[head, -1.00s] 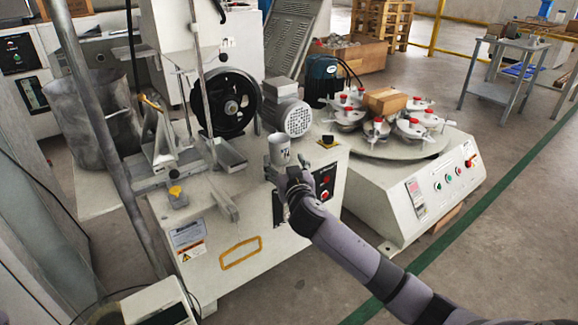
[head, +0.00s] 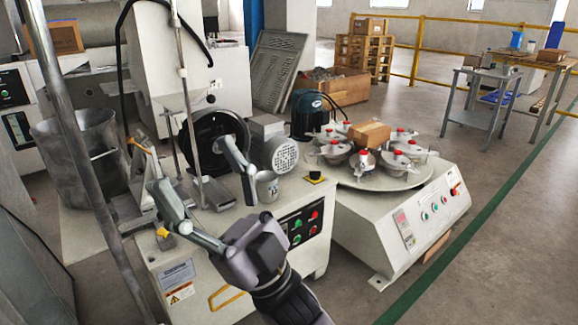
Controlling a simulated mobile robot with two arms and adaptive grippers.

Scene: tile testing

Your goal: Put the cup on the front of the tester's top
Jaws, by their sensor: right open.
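The grey metal cup (head: 267,188) stands upright on the front part of the tester's top (head: 311,190), close to the motor. My right gripper (head: 191,164) comes in from the bottom and is wide open, with nothing between its fingers. One finger is just left of the cup and the other is farther left, over the front left of the top. The cup is outside the fingers; I cannot tell whether the nearer finger touches it. The gripper hides part of the tester's front edge. My left gripper is not in view.
The black wheel (head: 205,160) and the grey motor (head: 281,154) stand behind the cup. A black and yellow button (head: 315,176) is to its right. A round table of several clamped pots, with a cardboard box (head: 369,134), is on the machine at right. A metal bin (head: 85,150) is at left.

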